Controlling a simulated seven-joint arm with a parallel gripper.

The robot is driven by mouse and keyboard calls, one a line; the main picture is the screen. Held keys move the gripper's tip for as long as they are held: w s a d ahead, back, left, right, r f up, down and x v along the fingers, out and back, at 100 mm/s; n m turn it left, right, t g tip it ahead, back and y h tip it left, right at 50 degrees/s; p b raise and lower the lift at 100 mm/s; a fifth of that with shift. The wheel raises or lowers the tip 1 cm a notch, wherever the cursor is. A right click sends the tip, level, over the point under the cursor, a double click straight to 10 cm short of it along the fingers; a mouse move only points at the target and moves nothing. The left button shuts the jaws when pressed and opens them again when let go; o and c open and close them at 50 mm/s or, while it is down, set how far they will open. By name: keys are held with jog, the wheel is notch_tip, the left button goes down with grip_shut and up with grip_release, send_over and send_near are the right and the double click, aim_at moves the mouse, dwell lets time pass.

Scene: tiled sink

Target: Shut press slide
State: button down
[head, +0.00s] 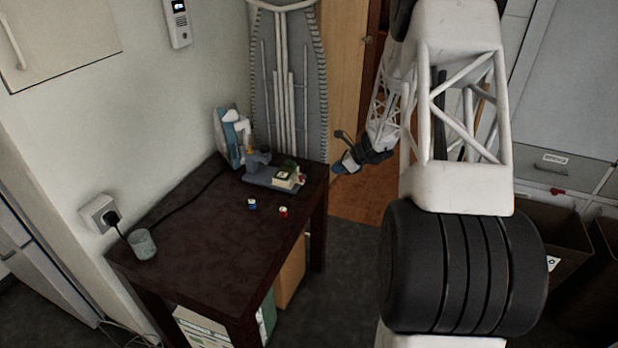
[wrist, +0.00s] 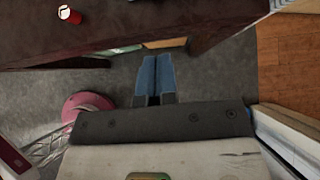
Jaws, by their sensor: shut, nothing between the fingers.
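A small grey-blue press (head: 262,172) sits at the far right corner of the dark table. A pale block and a small green and red part rest on its right end. It is too small to tell its slide apart or how far the slide is open. My gripper (head: 338,168) is in the air just right of the table edge, apart from the press. Its blue fingers are together and empty, as the wrist view (wrist: 155,62) also shows. The press is not in the wrist view.
The dark table (head: 195,250) bears a small blue-and-white item (head: 252,204), a red one (head: 283,211), a glass (head: 142,244) and a blue-white appliance (head: 231,137) behind the press. An ironing board (head: 290,90) stands behind. The table's front middle is clear.

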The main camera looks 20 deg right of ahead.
aim_at(288, 171)
jog(key=shift+w+a+f, duration=0.1)
dwell(0.3)
jog(key=x, duration=0.4)
jog(key=r+x, duration=0.1)
jog(key=x, duration=0.3)
jog(key=w+a+x, duration=0.1)
jog(key=x, duration=0.2)
jog(key=shift+w+a+f, duration=0.1)
jog(key=shift+w+a, duration=0.1)
jog(key=shift+a, duration=0.05)
jog(key=shift+w+a, duration=0.35)
jog(key=w+a, duration=0.6)
jog(key=shift+w+a, duration=0.35)
jog(key=shift+s, duration=0.15)
